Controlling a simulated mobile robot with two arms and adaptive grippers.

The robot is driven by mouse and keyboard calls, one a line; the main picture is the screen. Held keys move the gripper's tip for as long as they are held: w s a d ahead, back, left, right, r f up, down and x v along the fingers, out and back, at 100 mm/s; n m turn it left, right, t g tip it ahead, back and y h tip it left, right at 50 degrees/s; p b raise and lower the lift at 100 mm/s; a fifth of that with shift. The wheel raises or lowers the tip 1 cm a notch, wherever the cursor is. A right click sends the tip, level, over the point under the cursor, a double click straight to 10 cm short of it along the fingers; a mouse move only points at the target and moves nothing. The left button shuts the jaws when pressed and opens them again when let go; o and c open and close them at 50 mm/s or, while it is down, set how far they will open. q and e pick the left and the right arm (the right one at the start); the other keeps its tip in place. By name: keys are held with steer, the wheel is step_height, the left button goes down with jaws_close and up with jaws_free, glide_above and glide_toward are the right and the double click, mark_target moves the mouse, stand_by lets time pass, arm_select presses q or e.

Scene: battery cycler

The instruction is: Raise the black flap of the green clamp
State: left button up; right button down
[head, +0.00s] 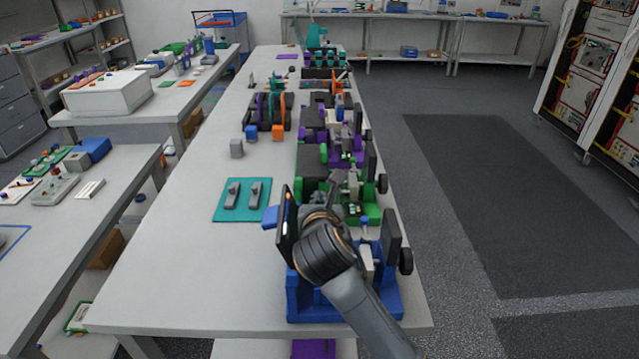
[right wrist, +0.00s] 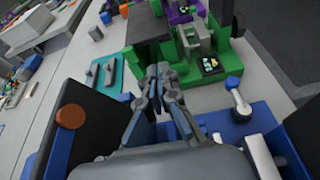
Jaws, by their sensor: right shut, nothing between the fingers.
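The green clamp (head: 374,213) stands in the row of fixtures, just beyond the blue one. In the right wrist view the clamp (right wrist: 232,60) is at top centre, with its black flap (right wrist: 147,24) lying down at its left side. My left gripper is out of view.
The blue fixture (head: 302,304) stands below my right arm, with an upright black panel (head: 391,236) at its right. A teal mat (head: 229,213) with two grey parts lies left of the green clamp. Purple fixtures (head: 322,150) stand beyond.

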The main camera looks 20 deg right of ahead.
steer(key=x, duration=0.8)
steer(key=shift+f, duration=0.1)
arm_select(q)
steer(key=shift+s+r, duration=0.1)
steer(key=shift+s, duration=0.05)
arm_select(e)
steer(key=shift+w+d+f, duration=0.1)
steer(key=shift+w, duration=0.25)
